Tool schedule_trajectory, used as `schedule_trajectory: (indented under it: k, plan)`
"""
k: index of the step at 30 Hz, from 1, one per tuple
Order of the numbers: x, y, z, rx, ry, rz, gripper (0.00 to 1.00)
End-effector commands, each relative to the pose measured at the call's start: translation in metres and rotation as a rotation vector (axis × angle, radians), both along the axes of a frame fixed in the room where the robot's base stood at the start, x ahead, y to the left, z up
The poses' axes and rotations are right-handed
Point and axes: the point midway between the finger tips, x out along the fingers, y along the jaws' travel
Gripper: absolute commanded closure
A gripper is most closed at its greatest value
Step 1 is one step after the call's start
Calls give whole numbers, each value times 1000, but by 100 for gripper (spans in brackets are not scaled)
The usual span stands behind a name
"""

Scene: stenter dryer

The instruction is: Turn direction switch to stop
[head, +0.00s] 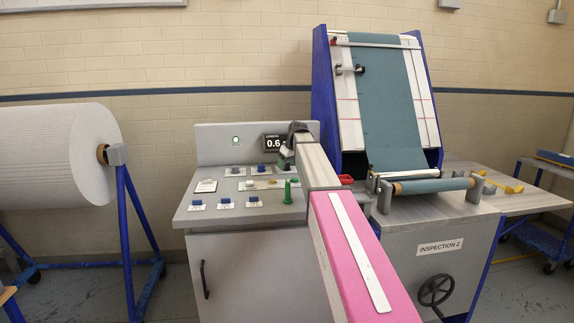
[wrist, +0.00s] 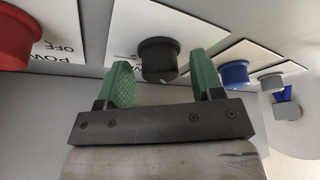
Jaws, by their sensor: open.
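A black round knob (wrist: 160,55) stands out from a white label plate in the wrist view. A small pale mark shows on its face; I cannot read its label, so I cannot confirm that it is the direction switch. My gripper (wrist: 163,78) is open, with one green finger on each side of the knob. Gaps show between both fingers and the knob. In the head view my gripper (head: 286,158) is over the back right of the grey control console (head: 188,217). My arm and gripper hide the knob there.
A red knob (wrist: 20,38) by a plate reading POWER OFF is left of my gripper in the wrist view; a blue button (wrist: 234,73) is right. The inspection machine (head: 440,240) stands right, a white roll (head: 55,155) left.

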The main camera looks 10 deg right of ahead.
Motion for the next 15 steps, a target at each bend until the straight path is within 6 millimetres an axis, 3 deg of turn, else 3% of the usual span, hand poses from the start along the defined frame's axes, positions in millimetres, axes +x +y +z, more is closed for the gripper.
schedule_trajectory:
  k: [6,11,15]
  plan:
    - [0,0,0,0,0,0,39]
    - [0,0,0,0,0,0,88]
    - [0,0,0,-1,-1,0,88]
